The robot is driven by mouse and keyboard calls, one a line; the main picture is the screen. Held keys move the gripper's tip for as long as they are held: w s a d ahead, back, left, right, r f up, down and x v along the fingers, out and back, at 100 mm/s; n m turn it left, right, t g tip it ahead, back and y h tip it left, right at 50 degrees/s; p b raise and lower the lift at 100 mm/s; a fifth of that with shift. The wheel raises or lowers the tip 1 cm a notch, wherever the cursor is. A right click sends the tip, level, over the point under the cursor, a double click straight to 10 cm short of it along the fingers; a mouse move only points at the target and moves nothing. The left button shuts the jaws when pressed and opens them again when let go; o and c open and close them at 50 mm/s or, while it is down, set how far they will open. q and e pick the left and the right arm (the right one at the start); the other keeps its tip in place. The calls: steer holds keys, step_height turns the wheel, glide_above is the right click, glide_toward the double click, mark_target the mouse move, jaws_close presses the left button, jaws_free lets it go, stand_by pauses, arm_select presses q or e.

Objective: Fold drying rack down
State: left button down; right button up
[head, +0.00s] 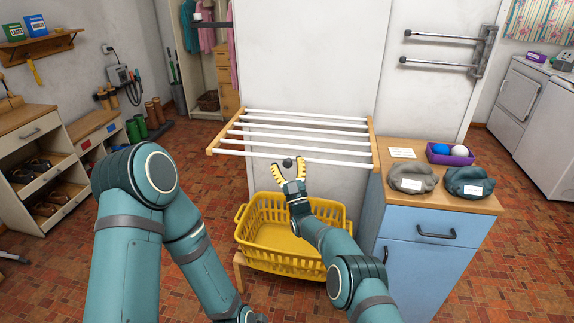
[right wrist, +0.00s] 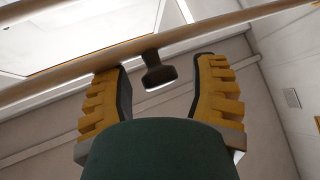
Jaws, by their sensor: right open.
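The drying rack (head: 375,150) has wooden side rails and several white bars, and it stands out level from the white wall panel. A dark knob (head: 287,162) sits at its front edge. In the right wrist view the knob (right wrist: 157,74) hangs under a wooden rail (right wrist: 190,40). My right gripper (head: 290,172) is open below the front edge, its yellow fingers on either side of the knob. The right wrist view shows the fingers (right wrist: 163,70) apart, with gaps between them and the knob. My left arm fills the left foreground; its gripper is out of view.
A yellow laundry basket (head: 240,222) stands under the rack. A blue cabinet (head: 425,268) stands close on the right, with cloth bundles and a purple tray (head: 450,158) on top. A metal wall bracket (head: 486,50) is at upper right. Open floor lies left of the basket.

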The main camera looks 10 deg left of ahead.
steer(key=shift+d+f, duration=0.1)
steer(key=shift+f, duration=0.1)
steer(key=v, duration=1.1)
steer(key=shift+s+f, duration=0.2)
steer(key=shift+s, duration=0.1)
steer(key=shift+d, duration=0.15)
steer(key=d+f+m+g+h, duration=0.4)
steer(key=d+f+h, duration=0.2)
steer(key=d+f, duration=0.1)
steer(key=s+d+f+m+g+h, duration=0.3)
steer(key=s+d+f+m+g, duration=0.1)
steer(key=s+d+f+g, duration=0.3)
steer(key=s+d+m+g, duration=0.1)
steer(key=s+d+g, duration=0.1)
steer(key=s, duration=0.8)
steer(key=s+d+f+m+g, duration=0.1)
steer(key=s+g, duration=0.3)
steer(key=s, duration=0.6)
steer(key=s+d+f+m+g, duration=0.1)
steer(key=s+d+g, duration=0.2)
steer(key=s, duration=0.7)
steer(key=shift+s+m+g, duration=0.15)
steer(key=shift+m+g, duration=0.25)
steer(key=shift+g, duration=0.1)
